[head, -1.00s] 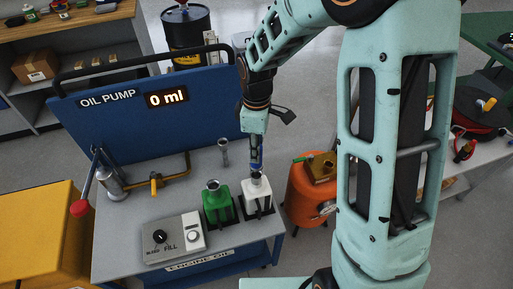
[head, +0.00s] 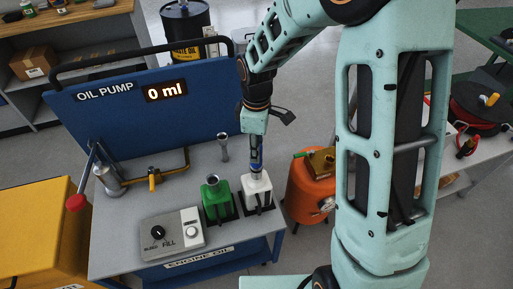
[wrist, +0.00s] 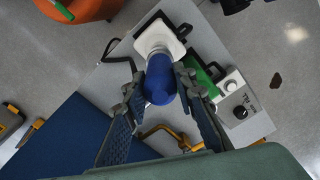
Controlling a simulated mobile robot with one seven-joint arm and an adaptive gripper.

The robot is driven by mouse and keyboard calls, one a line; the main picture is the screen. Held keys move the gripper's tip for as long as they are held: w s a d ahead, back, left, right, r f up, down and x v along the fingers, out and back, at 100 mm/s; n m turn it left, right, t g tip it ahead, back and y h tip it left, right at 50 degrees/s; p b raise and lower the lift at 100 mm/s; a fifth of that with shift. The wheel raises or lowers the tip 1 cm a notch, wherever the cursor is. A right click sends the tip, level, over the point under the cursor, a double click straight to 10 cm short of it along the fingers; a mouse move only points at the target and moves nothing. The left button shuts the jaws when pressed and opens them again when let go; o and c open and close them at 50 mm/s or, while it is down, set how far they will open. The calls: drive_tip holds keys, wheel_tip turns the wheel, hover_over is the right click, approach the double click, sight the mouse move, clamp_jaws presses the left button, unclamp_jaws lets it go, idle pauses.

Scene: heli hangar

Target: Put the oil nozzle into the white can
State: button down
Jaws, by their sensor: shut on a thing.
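The white can (head: 257,189) stands upright at the right front of the pump cart. My gripper (head: 256,168) is directly above it. In the wrist view my gripper (wrist: 160,83) is shut on the blue oil nozzle (wrist: 162,82), one finger on each side. The nozzle's far end meets the grey ring at the mouth of the white can (wrist: 158,38). How deep it reaches inside is hidden. In the head view only a little blue of the nozzle shows between the fingers.
A green can (head: 215,202) with a funnel stands just left of the white can. The FILL control box (head: 173,231) is at the front. A small metal funnel (head: 224,148) stands behind. The blue panel (head: 140,115) reads 0 ml. An orange tank (head: 308,190) is at right.

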drive_tip(key=shift+f, duration=0.3)
drive_tip(key=c, duration=1.5)
unclamp_jaws()
drive_tip(key=shift+o, duration=0.5)
drive_tip(key=o, duration=0.4)
drive_tip(key=shift+r+p, duration=4.05)
drive_tip(key=shift+r, duration=1.45)
